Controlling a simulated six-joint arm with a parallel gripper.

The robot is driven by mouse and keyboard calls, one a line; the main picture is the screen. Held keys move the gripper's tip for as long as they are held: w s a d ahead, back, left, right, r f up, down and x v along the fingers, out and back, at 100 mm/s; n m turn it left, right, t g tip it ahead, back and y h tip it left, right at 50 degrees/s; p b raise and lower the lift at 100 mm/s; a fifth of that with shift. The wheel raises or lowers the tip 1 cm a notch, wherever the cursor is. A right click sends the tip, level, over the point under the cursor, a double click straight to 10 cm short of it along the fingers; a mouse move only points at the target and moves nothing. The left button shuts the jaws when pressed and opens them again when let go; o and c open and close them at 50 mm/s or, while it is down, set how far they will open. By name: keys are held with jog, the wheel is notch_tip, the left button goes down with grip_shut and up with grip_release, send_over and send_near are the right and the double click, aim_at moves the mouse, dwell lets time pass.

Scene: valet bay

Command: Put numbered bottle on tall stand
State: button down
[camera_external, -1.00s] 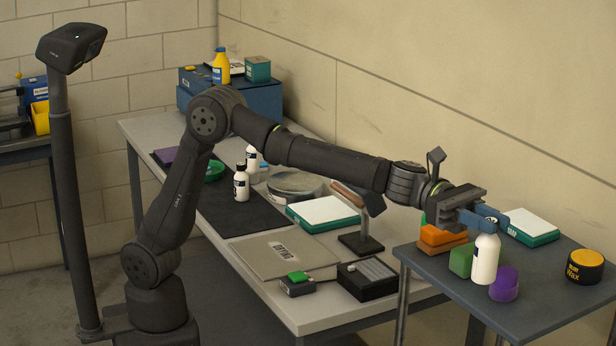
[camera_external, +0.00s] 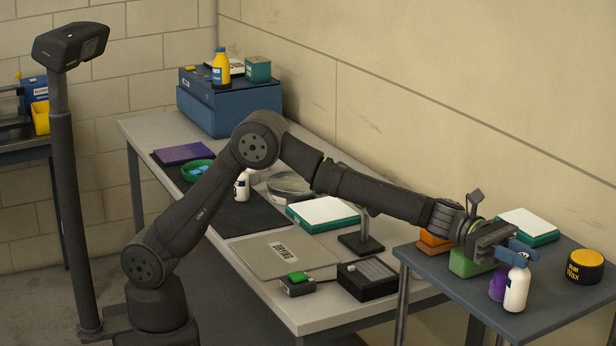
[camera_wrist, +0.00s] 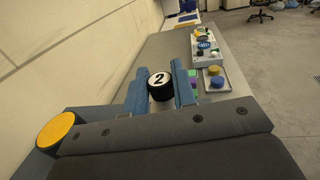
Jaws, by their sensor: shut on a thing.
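My gripper (camera_external: 520,252) is over the grey side table (camera_external: 485,325), shut on a white bottle (camera_external: 516,288) near its top. The bottle is upright; I cannot tell whether its base touches the table. In the wrist view the black cap (camera_wrist: 160,92) with a white disc marked 2 sits between the blue fingers of my gripper (camera_wrist: 161,84). A dark stand (camera_external: 363,240) with a post on a flat base is on the long workbench; my arm hides its top. Another white bottle (camera_external: 242,187) stands on the dark mat, partly behind my arm.
Around the held bottle are a purple cylinder (camera_external: 497,284), a green block (camera_external: 464,263), an orange block (camera_external: 432,242), a white-topped teal box (camera_external: 530,225) and a wax tin (camera_external: 585,267). A black box (camera_external: 368,279) and green-button box (camera_external: 298,284) lie on the bench.

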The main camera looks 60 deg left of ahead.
jog(key=shift+f, duration=0.25)
jog(key=shift+f, duration=0.15)
jog(key=c, duration=1.2)
grip_release()
jog(key=shift+a, duration=0.15)
jog(key=a, duration=0.4)
jog(key=s+a, duration=0.1)
jog(key=a, duration=0.2)
jog(key=s+a, duration=0.1)
jog(key=a, duration=0.3)
jog(key=shift+a, duration=0.3)
jog(key=shift+d, duration=0.15)
